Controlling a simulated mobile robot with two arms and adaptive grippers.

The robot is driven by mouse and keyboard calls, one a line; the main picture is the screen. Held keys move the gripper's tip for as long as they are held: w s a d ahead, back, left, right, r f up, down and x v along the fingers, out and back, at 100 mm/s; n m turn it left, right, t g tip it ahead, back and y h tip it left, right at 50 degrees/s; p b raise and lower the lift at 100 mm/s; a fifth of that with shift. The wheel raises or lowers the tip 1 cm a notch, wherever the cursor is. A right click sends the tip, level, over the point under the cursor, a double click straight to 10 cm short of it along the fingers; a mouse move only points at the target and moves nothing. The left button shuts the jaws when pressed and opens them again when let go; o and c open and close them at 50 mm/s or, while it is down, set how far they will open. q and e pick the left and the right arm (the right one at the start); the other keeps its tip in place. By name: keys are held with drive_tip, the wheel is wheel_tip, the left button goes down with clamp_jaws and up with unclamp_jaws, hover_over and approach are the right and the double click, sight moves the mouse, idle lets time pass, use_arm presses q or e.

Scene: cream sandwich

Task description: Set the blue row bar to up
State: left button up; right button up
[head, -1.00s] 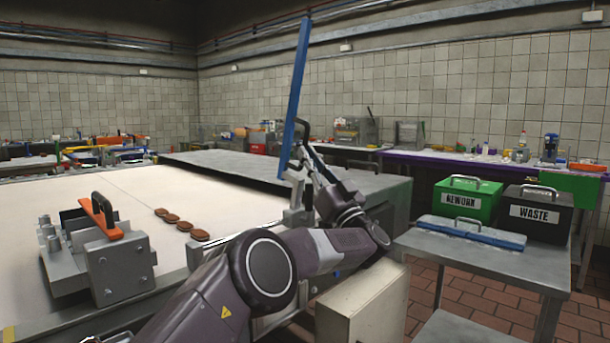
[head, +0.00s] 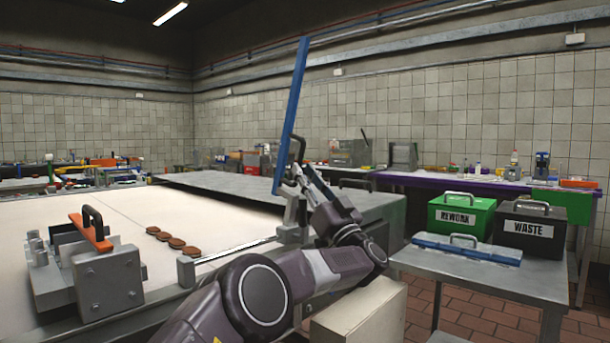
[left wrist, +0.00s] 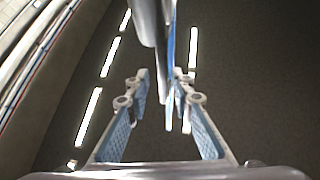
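The blue row bar (head: 292,110) stands raised above the line's right edge, nearly upright with its top leaning slightly right. A dark handle (head: 298,147) shows on its right side. My left gripper (head: 288,182) is at the lower part of the bar, just below the handle. In the left wrist view the gripper's fingers (left wrist: 160,88) are apart. A grey rod-like part (left wrist: 152,30) and the blue bar (left wrist: 169,115) show between them, with no clear finger contact. My right gripper is out of view.
An orange bar (head: 90,231) with a dark handle lies on a metal block at the left. Several brown biscuits (head: 172,239) lie on the pale belt.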

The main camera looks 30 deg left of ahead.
use_arm(q)
drive_tip(key=shift+s+a+r, duration=0.1)
drive_tip(key=shift+r, duration=0.05)
drive_tip(key=v, duration=1.2)
